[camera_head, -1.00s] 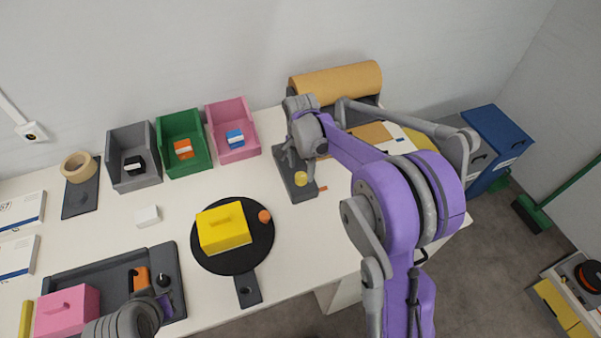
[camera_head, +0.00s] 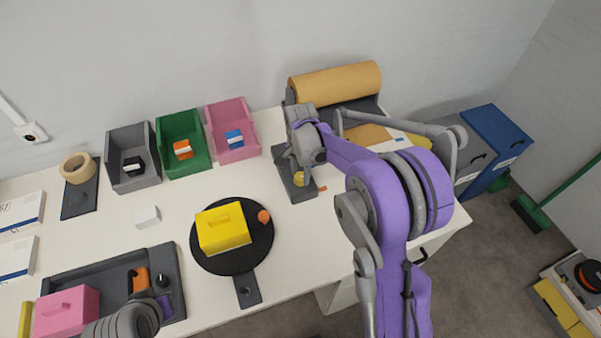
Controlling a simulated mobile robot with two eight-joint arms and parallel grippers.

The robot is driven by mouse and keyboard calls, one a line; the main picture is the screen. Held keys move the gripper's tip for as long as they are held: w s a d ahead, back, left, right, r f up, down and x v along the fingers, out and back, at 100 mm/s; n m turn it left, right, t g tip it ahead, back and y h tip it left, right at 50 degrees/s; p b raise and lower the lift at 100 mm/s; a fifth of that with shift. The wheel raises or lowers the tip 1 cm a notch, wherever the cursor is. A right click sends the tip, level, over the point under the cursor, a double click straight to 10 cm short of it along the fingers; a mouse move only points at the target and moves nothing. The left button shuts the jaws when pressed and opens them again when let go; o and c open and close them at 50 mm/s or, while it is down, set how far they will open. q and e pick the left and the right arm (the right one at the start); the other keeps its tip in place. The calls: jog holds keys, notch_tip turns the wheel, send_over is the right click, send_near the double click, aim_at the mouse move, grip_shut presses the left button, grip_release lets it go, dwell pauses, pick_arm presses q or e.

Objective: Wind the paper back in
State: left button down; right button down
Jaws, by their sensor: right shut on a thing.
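The roll of brown paper (camera_head: 335,82) lies in a dark holder at the back right of the table. A short stretch of brown paper (camera_head: 368,134) shows in front of it, partly hidden by my right arm.
A yellow box (camera_head: 222,230) sits on a black round plate (camera_head: 205,262) at the table's front. Grey, green and pink bins (camera_head: 232,150) stand along the back. A dark tray (camera_head: 100,275) and a pink box (camera_head: 66,312) are at the left.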

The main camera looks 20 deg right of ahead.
pick_arm(q)
jog(key=shift+f, duration=0.15)
pick_arm(e)
jog(key=n+b, duration=0.1)
jog(key=n, duration=0.3)
jog(key=shift+f+n+b, duration=0.1)
jog(key=shift+n+b, duration=0.3)
jog(key=n+b, duration=0.1)
jog(key=n, duration=0.4)
jog(key=n+b, duration=0.1)
jog(key=n, duration=0.5)
jog(key=shift+n, duration=0.4)
pick_arm(q)
notch_tip(320, 180, down, 6)
jog(key=s+b, duration=0.1)
jog(key=s, duration=0.1)
pick_arm(e)
jog(key=n, duration=0.5)
jog(key=shift+n, duration=0.3)
jog(key=shift+c, duration=1.8)
grip_release()
